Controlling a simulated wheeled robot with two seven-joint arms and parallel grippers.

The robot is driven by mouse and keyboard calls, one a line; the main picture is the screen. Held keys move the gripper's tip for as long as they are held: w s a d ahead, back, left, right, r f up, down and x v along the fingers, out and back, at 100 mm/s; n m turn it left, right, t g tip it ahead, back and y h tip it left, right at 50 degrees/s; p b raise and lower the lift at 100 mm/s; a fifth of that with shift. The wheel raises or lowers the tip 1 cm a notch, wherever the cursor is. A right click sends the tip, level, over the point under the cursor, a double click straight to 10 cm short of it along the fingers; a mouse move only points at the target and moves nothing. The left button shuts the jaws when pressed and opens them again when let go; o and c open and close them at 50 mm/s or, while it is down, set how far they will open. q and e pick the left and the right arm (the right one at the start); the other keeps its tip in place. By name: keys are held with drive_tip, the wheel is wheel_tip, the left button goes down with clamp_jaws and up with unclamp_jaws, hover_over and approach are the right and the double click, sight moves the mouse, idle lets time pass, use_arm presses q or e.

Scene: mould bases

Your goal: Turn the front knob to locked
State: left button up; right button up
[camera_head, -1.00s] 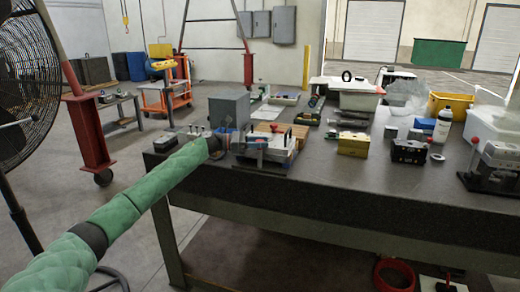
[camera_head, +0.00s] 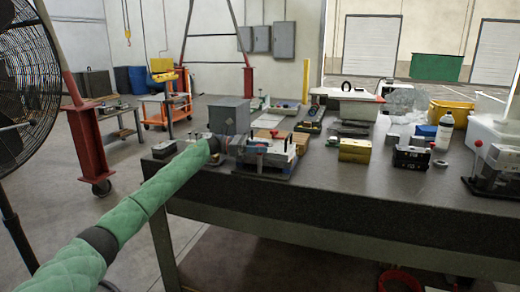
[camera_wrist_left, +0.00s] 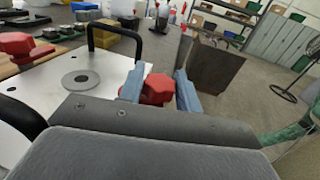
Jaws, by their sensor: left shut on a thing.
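The mould base (camera_head: 268,157) is a low block with a pale metal top plate, near the left end of the dark workbench. In the left wrist view its plate (camera_wrist_left: 50,95) carries black handles and a grey ring. A red knob (camera_wrist_left: 157,90) sits between the two blue-grey fingers of my left gripper (camera_wrist_left: 158,86), at the plate's edge. The gripper is shut on it. A second red knob (camera_wrist_left: 16,43) is at the plate's far left. In the head view my left gripper (camera_head: 228,148) is at the base's left side, partly hidden by my arm. My right gripper is out of view.
A grey box (camera_head: 228,115) stands just behind the mould base. A yellow block (camera_head: 354,150), a dark block (camera_head: 411,158) and a white bottle (camera_head: 444,130) stand to the right. The front strip of the workbench (camera_head: 350,200) is clear.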

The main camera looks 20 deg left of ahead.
use_arm(q)
drive_tip(key=o, duration=1)
drive_tip(key=shift+c, duration=0.2)
drive_tip(key=shift+a, duration=0.1)
drive_tip(key=shift+a, duration=0.35)
drive_tip(key=s+a+b, duration=0.1)
drive_tip(key=a, duration=0.6)
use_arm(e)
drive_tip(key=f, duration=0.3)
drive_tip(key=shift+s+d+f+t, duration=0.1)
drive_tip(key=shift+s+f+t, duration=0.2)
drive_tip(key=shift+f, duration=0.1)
use_arm(q)
drive_tip(key=shift+s, duration=0.1)
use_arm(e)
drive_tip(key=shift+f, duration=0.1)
